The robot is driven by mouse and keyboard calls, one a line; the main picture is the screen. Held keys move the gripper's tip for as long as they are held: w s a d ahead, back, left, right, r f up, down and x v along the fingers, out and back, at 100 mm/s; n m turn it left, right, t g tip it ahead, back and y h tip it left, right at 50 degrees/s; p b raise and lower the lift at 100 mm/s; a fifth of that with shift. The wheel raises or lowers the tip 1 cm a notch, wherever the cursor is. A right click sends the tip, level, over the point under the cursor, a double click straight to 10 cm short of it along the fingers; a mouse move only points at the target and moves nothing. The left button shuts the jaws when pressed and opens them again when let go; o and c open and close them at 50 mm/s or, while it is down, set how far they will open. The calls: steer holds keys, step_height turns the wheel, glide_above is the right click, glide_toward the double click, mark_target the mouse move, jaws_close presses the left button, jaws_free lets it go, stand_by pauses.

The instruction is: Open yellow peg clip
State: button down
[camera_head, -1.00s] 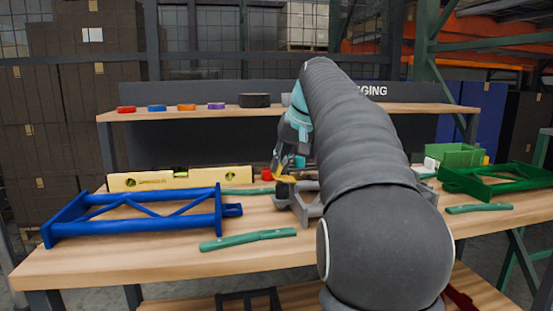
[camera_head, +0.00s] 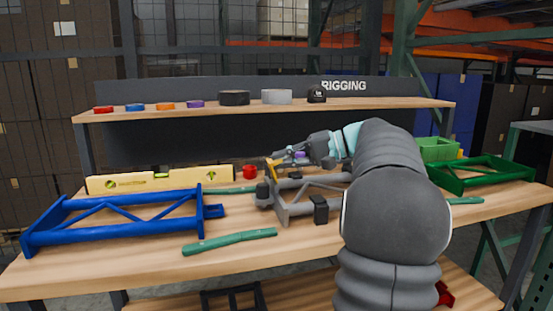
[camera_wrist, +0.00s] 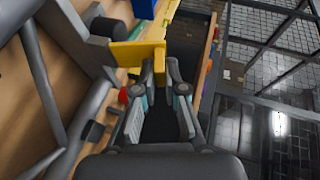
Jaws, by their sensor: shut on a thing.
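The yellow peg clip (camera_head: 271,170) is at the left end of the grey frame (camera_head: 283,210), by a dark round knob (camera_head: 262,190). In the wrist view the clip (camera_wrist: 138,52) is a yellow L-shaped piece at my fingertips. My gripper (camera_head: 283,162) reaches in from the right, nearly level, and is shut on the clip. Both fingers (camera_wrist: 160,68) show in the wrist view, with their tips at the clip's right part. I cannot tell whether the clip still touches the knob.
A blue frame (camera_head: 125,203) and a yellow level (camera_head: 160,178) lie to the left. Green strips (camera_head: 230,241) lie on the bench. A green frame (camera_head: 487,172) and green bin (camera_head: 438,150) are at the right. A shelf (camera_head: 350,102) runs behind.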

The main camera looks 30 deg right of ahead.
steer(key=t+y, duration=0.1)
steer(key=d+f+m+t+y, duration=0.1)
steer(key=d+m+y+b, duration=0.1)
steer(key=shift+s+d+f+t+y, duration=0.15)
steer(key=shift+s+f+t+y, duration=0.15)
steer(key=shift+t+y, duration=0.1)
stand_by(0.5)
steer(key=c, duration=1.2)
jaws_free()
steer(key=shift+c, duration=0.2)
steer(key=v, duration=0.7)
steer(key=shift+s+d+f, duration=0.15)
steer(key=shift+d+f, duration=0.05)
steer(key=shift+d, duration=0.05)
